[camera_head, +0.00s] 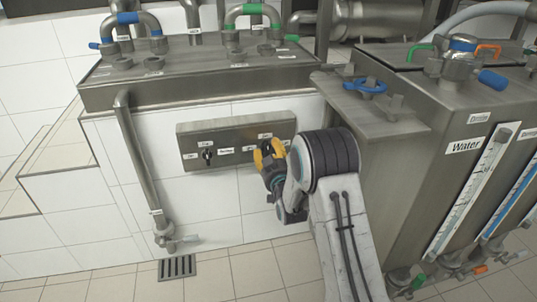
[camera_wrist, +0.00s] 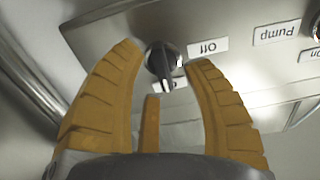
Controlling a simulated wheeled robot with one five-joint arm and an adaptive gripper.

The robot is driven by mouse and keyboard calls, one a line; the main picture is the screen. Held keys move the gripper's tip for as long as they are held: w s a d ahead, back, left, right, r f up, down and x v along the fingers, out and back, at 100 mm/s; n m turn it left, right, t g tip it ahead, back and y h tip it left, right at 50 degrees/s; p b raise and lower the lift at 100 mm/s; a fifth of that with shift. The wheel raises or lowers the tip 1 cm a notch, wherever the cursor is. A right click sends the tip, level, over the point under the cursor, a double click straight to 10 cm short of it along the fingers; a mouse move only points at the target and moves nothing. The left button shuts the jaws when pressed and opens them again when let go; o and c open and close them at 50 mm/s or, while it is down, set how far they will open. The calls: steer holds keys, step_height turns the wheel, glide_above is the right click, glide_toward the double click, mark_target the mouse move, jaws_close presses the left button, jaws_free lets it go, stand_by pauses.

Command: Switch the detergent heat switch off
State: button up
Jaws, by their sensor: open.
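A steel switch panel (camera_head: 222,132) is on the white tiled wall, and it fills the upper wrist view (camera_wrist: 110,30). My gripper (camera_head: 268,153) is at the panel's right end. In the wrist view my yellow fingers (camera_wrist: 165,58) are open, one on each side of a black rotary switch (camera_wrist: 162,62). Its grip bar points down and slightly right in that view. I cannot tell whether the fingers touch it. An upside-down "Off" label (camera_wrist: 209,47) is right of the switch. A label below it is partly hidden. In the head view the gripper covers this switch.
Another black switch (camera_head: 208,154) is at the panel's left end. A vertical steel pipe (camera_head: 136,165) with a valve stands left of the panel. A steel tank (camera_head: 405,160) with a "Water" gauge (camera_head: 465,145) stands close on the right. The tiled floor below has a drain (camera_head: 177,267).

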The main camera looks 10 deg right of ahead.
steer(key=shift+w, duration=0.85)
jaws_close()
